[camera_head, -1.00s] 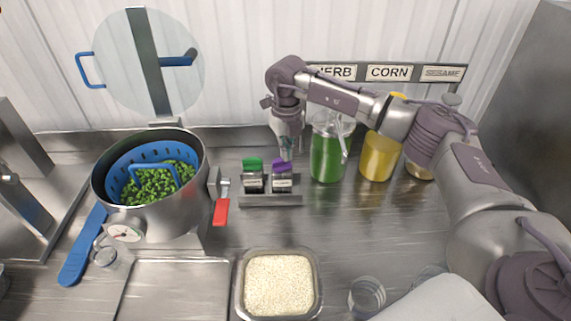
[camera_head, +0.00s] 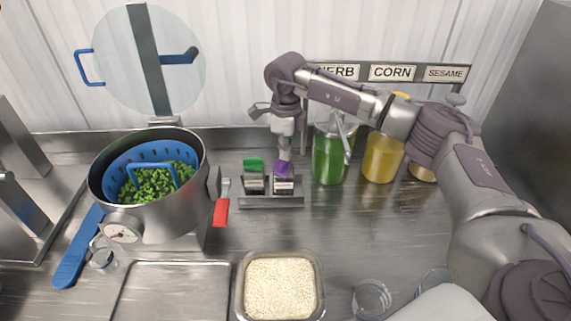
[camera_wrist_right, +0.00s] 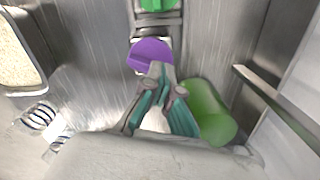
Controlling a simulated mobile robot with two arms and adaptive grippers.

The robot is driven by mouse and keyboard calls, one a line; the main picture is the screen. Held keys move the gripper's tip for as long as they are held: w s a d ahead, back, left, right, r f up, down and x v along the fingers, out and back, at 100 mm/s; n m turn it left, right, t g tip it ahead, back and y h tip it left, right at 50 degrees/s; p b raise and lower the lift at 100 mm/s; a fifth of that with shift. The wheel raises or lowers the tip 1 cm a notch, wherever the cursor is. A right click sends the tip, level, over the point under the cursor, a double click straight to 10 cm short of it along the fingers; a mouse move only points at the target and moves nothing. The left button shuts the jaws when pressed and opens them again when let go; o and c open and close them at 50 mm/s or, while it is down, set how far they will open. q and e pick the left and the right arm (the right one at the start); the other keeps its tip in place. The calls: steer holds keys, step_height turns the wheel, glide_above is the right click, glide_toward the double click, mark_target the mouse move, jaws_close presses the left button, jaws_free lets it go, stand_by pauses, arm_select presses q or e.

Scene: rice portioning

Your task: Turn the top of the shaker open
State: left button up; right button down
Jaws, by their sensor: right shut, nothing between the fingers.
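Two small shakers stand side by side in a metal rack in the head view: one with a green top (camera_head: 253,164) and one with a purple top (camera_head: 284,169). My right gripper (camera_head: 286,156) points down at the purple top from above. In the right wrist view my right gripper (camera_wrist_right: 157,72) is shut with nothing between its fingers, its tips at the edge of the purple top (camera_wrist_right: 149,53). Whether they touch it I cannot tell. The green top shows at the upper edge of the right wrist view (camera_wrist_right: 157,4). My left gripper is not in view.
A green jar (camera_head: 330,160) and a yellow jar (camera_head: 382,157) stand close to the right of the shakers. A pot (camera_head: 188,212) with a blue strainer of peas is at left. A rice container (camera_head: 240,296) sits at the front, with clear glasses to its right.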

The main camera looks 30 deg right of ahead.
steer(key=shift+s+d+f, duration=0.1)
steer(key=shift+s+f, duration=0.15)
steer(key=shift+f, duration=0.25)
steer(key=shift+f+n+b, duration=0.1)
steer(key=shift+n+b, duration=0.25)
steer(key=shift+n, duration=0.75)
steer(key=n, duration=0.3)
steer(key=shift+d, duration=0.1)
steer(key=c, duration=1.8)
jaws_free()
steer(key=o, duration=0.5)
steer(key=shift+s, duration=0.1)
steer(key=shift+d, duration=0.1)
steer(key=shift+r, duration=0.25)
